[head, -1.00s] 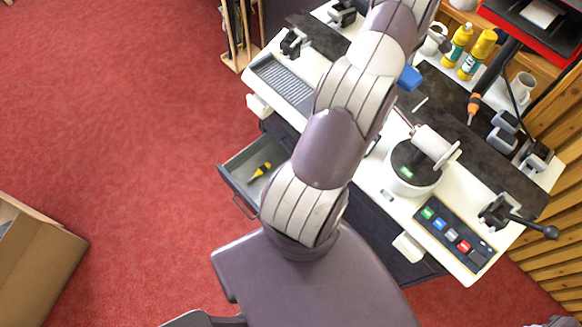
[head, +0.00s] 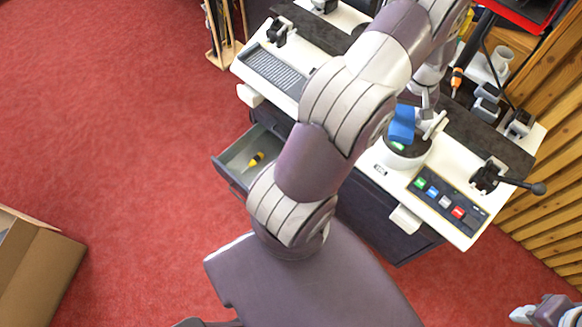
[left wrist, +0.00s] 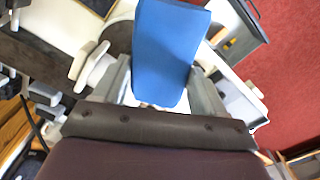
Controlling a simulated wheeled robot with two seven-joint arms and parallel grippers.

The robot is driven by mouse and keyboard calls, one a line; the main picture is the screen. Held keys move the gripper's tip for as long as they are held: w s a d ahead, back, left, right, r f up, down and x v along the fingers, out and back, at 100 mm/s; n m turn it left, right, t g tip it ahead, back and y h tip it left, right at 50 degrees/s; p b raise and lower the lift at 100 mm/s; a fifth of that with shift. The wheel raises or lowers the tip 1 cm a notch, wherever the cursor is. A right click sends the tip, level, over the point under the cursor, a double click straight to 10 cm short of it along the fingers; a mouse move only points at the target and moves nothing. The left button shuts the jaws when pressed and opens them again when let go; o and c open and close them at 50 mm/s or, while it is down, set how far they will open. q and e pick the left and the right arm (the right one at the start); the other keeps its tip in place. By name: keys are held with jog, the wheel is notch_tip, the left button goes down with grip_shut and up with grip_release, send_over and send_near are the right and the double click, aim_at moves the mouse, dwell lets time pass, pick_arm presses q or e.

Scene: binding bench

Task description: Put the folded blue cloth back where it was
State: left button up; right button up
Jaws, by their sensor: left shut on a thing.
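The folded blue cloth (head: 402,124) is held in my left gripper (head: 419,98), over or close to the round dark-topped white stand on the bench. The left wrist view shows the cloth (left wrist: 168,50) as a flat blue block between the two grey fingers of the left gripper (left wrist: 163,92), which are shut on it. I cannot tell whether the cloth touches the stand. Part of my right arm's end (head: 545,312) shows at the bottom right corner; its fingers are not clear.
The round stand (head: 405,157) has a white roller or handle beside the cloth. A button panel (head: 446,200) and a black lever (head: 512,182) lie to its right. An open drawer (head: 232,168) holds a yellow screwdriver (head: 255,160). A cardboard box (head: 45,270) stands on the red floor.

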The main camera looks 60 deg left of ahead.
pick_arm(q)
jog(key=s+d+f+m, duration=0.2)
jog(key=d+m, duration=0.6)
jog(key=d, duration=0.3)
jog(key=shift+d+f+m, duration=0.15)
jog(key=shift+f+m, duration=0.1)
jog(key=shift+m, duration=0.05)
